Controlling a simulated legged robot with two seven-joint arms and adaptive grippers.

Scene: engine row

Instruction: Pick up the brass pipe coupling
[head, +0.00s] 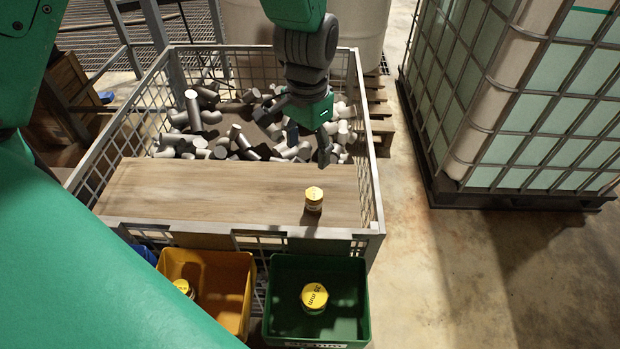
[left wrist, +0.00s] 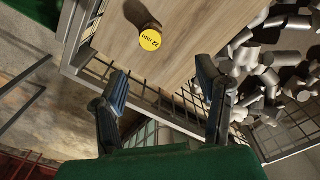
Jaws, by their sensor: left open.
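The brass pipe coupling (head: 314,200) stands upright on the wooden board (head: 200,190) across the front of the mesh crate, near the board's right end. It is short, with a yellow top. In the left wrist view the coupling (left wrist: 150,42) shows a yellow top reading "22 mm", beyond the fingertips and apart from them. My left gripper (head: 308,132) hangs from above over the crate, behind and above the coupling. In the left wrist view its blue-padded fingers (left wrist: 160,82) are apart with nothing between them. My right gripper is not in view.
Grey cylindrical parts (head: 240,135) fill the back of the mesh crate (head: 372,175). In front stand a yellow bin (head: 225,275) and a green bin (head: 345,328), each holding a yellow-topped piece. A caged tank (head: 560,110) stands right; floor between is clear.

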